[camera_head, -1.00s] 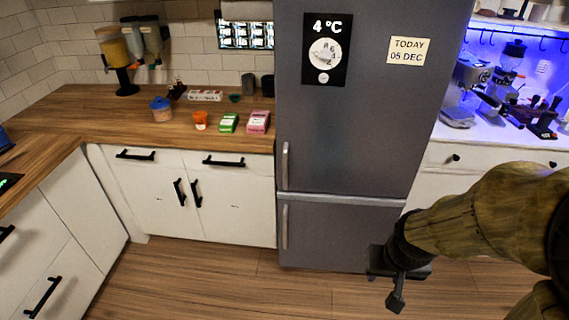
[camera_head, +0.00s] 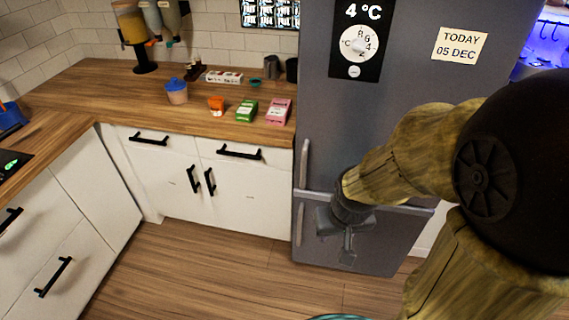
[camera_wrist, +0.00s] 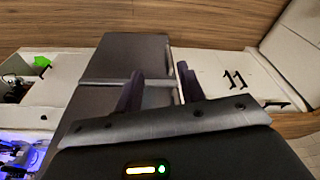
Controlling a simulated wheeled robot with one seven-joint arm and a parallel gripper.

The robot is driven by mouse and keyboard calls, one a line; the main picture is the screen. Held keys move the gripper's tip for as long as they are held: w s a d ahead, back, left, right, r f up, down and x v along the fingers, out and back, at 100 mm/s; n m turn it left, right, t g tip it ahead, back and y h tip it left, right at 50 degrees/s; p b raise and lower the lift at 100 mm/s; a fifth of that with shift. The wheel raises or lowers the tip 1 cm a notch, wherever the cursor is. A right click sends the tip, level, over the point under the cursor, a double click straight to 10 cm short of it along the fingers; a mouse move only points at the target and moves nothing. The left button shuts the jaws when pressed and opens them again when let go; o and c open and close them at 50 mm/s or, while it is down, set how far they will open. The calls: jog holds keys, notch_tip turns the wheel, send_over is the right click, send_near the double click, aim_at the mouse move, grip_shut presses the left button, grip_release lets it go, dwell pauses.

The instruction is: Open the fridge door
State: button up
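The grey fridge (camera_head: 400,110) stands upright with its upper door and lower door (camera_head: 385,245) both shut. The upper door has a vertical silver handle (camera_head: 304,160) at its left edge. The lower door has a similar handle (camera_head: 299,226). My gripper (camera_head: 335,240) is in front of the lower door, right of the lower handle and below the upper one. It is apart from both handles and holds nothing. In the wrist view its two dark fingers (camera_wrist: 160,75) are spread, with the fridge's dark doors (camera_wrist: 128,55) beyond them.
A wooden counter (camera_head: 120,95) with small boxes and cups adjoins the fridge on the left, above white cabinets (camera_head: 240,190) with black handles. A teal round edge (camera_head: 338,317) shows at the bottom.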

jog(key=shift+w, duration=0.3)
jog(key=shift+s, duration=0.15)
jog(key=w+a+f+m+t+h+b, duration=0.1)
jog(key=w+a+f+t+h+b, duration=0.1)
jog(key=w+f+t+b, duration=0.6)
jog(key=w+f+t, duration=0.7)
jog(key=w+f, duration=0.4)
jog(key=w, duration=0.4)
jog(key=shift+a+f, duration=0.2)
jog(key=shift+f, duration=0.2)
jog(key=shift+w, duration=0.2)
